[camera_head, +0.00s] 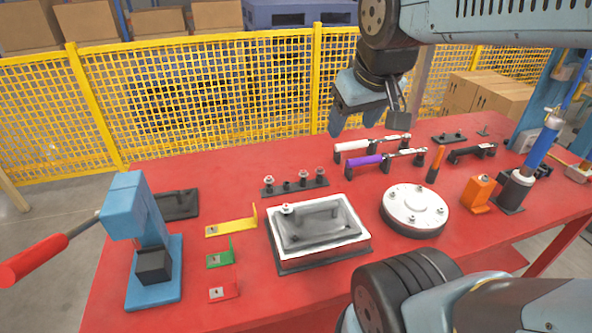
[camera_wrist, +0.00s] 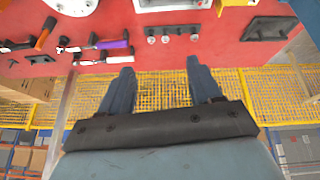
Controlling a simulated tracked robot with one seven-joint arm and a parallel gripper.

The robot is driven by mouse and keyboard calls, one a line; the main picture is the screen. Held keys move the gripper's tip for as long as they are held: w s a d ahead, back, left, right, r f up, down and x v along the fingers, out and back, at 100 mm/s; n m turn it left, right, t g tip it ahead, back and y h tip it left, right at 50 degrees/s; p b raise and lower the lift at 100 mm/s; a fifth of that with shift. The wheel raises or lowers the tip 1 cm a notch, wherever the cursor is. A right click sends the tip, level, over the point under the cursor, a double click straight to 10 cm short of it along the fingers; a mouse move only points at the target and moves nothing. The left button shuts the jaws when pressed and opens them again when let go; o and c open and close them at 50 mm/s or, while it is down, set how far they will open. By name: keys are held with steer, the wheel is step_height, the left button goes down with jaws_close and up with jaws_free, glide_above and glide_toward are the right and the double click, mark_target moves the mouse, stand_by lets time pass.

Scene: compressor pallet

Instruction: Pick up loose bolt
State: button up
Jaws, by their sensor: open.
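Several upright bolts stand in a black rack (camera_head: 296,186) at the middle of the red table; the bolts (camera_wrist: 165,39) also show near the top of the wrist view. A single bolt (camera_head: 287,208) shows at the far left corner of the white-edged plate with a grey lid. I cannot tell which bolt is the loose one. My gripper (camera_head: 366,112) hangs above the table's back edge, behind and to the right of the rack, apart from every bolt. In the wrist view its two blue fingers (camera_wrist: 161,75) are spread with nothing between them.
A blue press (camera_head: 150,240) with a red handle stands at left. A round white flange (camera_head: 413,207), clamps with white and purple handles (camera_head: 370,161), and an orange block (camera_head: 478,190) lie at right. A yellow mesh fence (camera_head: 210,95) runs behind the table (camera_head: 200,165).

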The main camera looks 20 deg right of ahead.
steer(key=w+f+n+g+h, duration=0.1)
steer(key=w+f+n+h, duration=0.15)
steer(key=w+n, duration=0.5)
steer(key=n+g, duration=0.1)
steer(key=n, duration=1.7)
glide_above(303, 171)
steer(key=s+a, duration=0.3)
step_height(303, 171, down, 17)
steer(key=x, duration=0.7)
steer(key=shift+d+f, duration=0.2)
steer(key=shift+f, duration=0.15)
steer(key=shift+s+x, duration=0.15)
steer(key=shift+x, duration=1.2)
steer(key=shift+s+x, duration=0.2)
steer(key=shift+x, duration=1.1)
steer(key=shift+a+f, duration=0.1)
steer(key=shift+a, duration=0.05)
steer(key=shift+c, duration=0.3)
steer(key=c, duration=1)
